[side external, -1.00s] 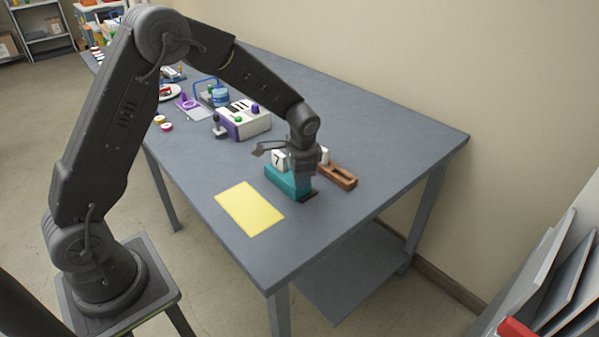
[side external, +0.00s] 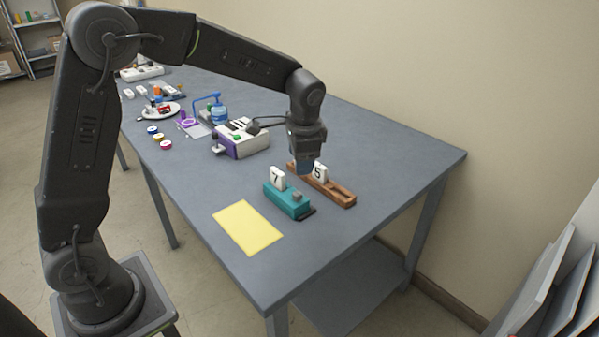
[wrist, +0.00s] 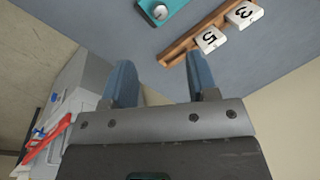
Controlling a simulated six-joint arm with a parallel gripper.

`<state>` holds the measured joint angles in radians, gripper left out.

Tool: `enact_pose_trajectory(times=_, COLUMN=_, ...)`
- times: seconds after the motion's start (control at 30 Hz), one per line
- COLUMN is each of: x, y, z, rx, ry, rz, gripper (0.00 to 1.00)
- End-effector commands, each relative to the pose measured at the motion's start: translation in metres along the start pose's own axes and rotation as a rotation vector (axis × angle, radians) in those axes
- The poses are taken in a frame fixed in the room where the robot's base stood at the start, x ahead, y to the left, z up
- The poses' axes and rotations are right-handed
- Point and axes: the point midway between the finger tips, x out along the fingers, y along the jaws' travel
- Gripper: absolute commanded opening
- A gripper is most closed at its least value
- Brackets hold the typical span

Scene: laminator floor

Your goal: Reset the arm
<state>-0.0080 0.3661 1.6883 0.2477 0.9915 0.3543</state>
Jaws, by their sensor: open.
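My gripper (side external: 305,168) points down above the table, at the far end of the wooden rack in the side view. In the wrist view its two blue-grey fingers (wrist: 160,75) are spread apart with nothing between them. The wooden rack (side external: 343,195) holds a white tile marked 5 (side external: 320,173). In the wrist view the rack (wrist: 181,47) shows that tile and another marked 3 (wrist: 243,14).
A yellow sheet (side external: 248,228) lies near the table's front edge. A white and purple machine (side external: 240,141) stands left of my gripper. Small coloured discs (side external: 158,138), a blue-handled item (side external: 218,110) and other things lie farther back. The table's right side (side external: 405,165) is clear.

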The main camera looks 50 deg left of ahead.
Motion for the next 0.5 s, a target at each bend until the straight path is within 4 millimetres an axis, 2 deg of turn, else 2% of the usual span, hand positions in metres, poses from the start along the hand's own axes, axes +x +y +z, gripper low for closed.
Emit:
enact_pose_trajectory(times=0.2, x=-0.016, y=0.000, z=0.000, rx=0.001, ry=0.001, rz=-0.001, gripper=0.53)
enact_pose_trajectory(times=0.5, x=-0.017, y=0.000, z=0.000, rx=0.000, ry=0.001, rz=0.000, gripper=0.53)
